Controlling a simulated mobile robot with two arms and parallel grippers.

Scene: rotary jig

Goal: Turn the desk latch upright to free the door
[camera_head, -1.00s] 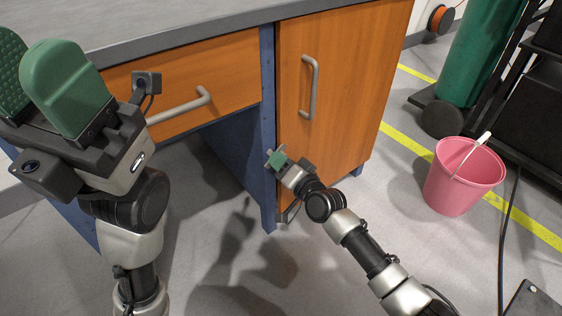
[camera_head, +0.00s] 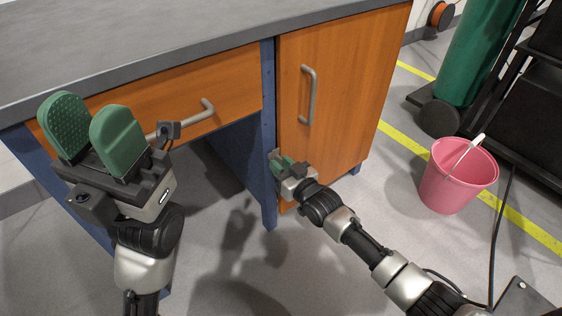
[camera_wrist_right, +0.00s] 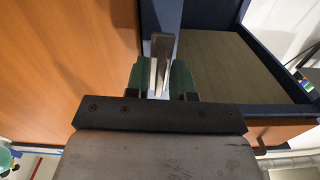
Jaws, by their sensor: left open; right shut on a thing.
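The door (camera_head: 338,95) is orange wood with a grey bar handle (camera_head: 309,95). It looks shut against the desk's blue post (camera_head: 268,130). The desk latch is a small grey metal piece at the door's left edge, clearest in the right wrist view (camera_wrist_right: 162,48). My right gripper (camera_head: 281,163) is at the latch, and its green fingers are shut on it in the right wrist view (camera_wrist_right: 160,80). The gripper hides much of the latch in the head view, and I cannot tell its exact tilt. My left gripper (camera_head: 92,135) is open and empty, in front of the drawer, away from the door.
The desk has a grey top (camera_head: 180,40) and an orange drawer (camera_head: 225,82) with a bar handle. Right of the desk, a pink bucket (camera_head: 450,185) stands on the floor near a green cylinder (camera_head: 485,60) and a black cart. Floor in front of the door is open.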

